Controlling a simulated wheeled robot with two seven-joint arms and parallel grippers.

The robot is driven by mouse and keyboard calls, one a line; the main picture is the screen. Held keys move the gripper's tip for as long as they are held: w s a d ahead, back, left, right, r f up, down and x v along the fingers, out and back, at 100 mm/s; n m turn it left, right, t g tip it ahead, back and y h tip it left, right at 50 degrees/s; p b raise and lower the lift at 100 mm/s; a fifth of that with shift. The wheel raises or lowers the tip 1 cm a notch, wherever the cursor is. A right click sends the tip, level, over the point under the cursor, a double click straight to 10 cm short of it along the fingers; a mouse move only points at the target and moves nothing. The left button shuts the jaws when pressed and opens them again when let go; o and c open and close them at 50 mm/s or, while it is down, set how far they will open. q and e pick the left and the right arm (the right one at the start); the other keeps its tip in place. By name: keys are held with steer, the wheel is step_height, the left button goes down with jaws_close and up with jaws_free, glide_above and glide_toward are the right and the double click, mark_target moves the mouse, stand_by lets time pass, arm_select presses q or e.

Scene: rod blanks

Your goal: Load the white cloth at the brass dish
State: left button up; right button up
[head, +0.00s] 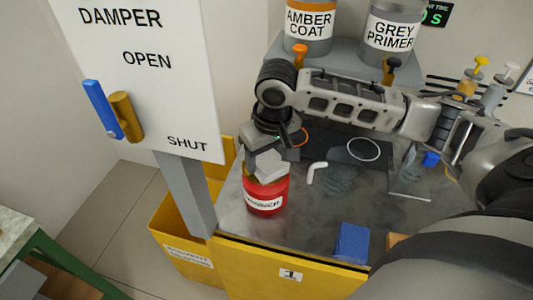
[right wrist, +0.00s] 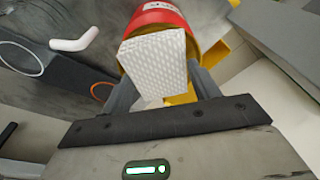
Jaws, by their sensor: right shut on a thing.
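My right gripper (head: 268,152) is shut on the white cloth (head: 270,164), a quilted folded pad. The cloth also shows between the fingers in the right wrist view (right wrist: 155,62). The gripper holds it over the top of a red can (head: 266,197) with a white label, on the near left of the metal bench. The cloth hides most of the can's top, so I cannot tell whether it touches. A yellowish edge (right wrist: 182,97) shows below the cloth in the right wrist view; I cannot tell if it is the brass dish. My left gripper is out of view.
A blue cloth (head: 352,243) lies at the bench's front edge. A white bent piece (head: 317,171) and a dark pad lie right of the can. A yellow bin (head: 180,247) stands left of the bench. The damper board (head: 145,75) rises at left. Two paint tins stand behind.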

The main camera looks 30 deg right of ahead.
mark_target(267, 160)
stand_by(0.3)
steer(key=shift+r, duration=3.5)
